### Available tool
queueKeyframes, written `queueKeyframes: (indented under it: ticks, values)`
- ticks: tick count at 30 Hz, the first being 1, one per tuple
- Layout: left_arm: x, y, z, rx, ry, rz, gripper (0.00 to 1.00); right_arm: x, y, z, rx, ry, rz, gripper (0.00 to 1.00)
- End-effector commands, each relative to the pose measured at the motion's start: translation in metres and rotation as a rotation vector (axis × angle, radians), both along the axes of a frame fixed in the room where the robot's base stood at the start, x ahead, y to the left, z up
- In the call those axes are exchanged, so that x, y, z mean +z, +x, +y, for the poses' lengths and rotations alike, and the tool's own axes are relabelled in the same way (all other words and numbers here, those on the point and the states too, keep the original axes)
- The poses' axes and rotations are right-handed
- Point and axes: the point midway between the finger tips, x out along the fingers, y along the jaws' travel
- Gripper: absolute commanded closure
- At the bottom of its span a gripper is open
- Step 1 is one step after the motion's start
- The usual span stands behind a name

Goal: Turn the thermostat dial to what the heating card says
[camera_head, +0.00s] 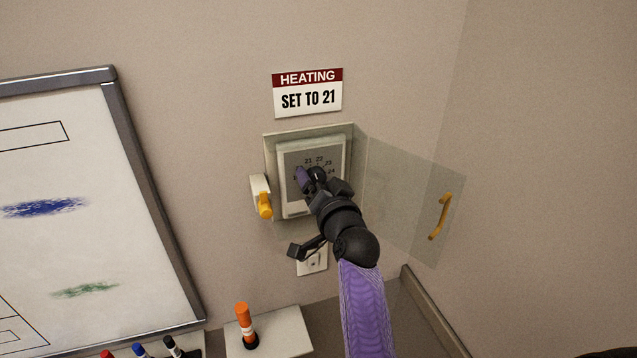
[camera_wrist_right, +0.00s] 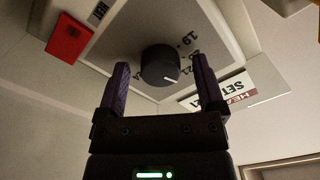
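The heating card (camera_head: 308,94) on the wall reads "SET TO 21"; part of it shows in the wrist view (camera_wrist_right: 236,92). Below it is the thermostat (camera_head: 296,209), a pale box with a grey face and numbers including 21, 22, 23 and 24. Its round black dial (camera_wrist_right: 160,64) has a white mark; I cannot tell which number it points to. My right gripper (camera_wrist_right: 161,80) is open, its purple fingers on either side of the dial with gaps showing. In the head view the right gripper (camera_head: 309,176) hides part of the face. My left gripper is out of view.
A clear cover (camera_head: 400,190) with a yellow handle (camera_head: 440,216) stands swung open to the right. A yellow-tipped latch (camera_head: 263,200) is left of the thermostat.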

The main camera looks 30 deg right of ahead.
Motion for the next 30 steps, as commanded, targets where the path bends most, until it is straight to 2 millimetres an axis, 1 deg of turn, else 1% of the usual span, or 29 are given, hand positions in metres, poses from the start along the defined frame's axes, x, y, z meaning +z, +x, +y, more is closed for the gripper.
queueKeyframes:
  ticks: [7,10,13,16,18,21,25,30]
  values:
    - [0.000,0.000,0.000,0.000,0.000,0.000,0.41,0.000,0.000,0.000,0.001,0.000,0.001,0.11]
    - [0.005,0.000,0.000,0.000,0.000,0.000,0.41,0.001,-0.006,0.002,0.000,0.000,0.002,0.11]
    - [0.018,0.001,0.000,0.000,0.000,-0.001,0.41,0.004,-0.023,0.005,-0.001,-0.001,0.005,0.11]
    - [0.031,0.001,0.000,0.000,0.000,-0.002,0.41,0.004,-0.048,0.012,0.000,-0.002,0.006,0.11]
    - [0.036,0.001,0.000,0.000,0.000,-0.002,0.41,0.003,-0.066,0.016,0.001,-0.001,0.006,0.11]
    - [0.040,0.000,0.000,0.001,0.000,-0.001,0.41,0.001,-0.084,0.020,0.000,-0.001,0.004,0.11]
    - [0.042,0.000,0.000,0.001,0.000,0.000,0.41,0.000,-0.096,0.023,0.001,0.000,0.001,0.11]
    - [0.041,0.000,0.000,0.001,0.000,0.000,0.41,0.000,-0.097,0.023,0.000,0.001,0.000,0.11]
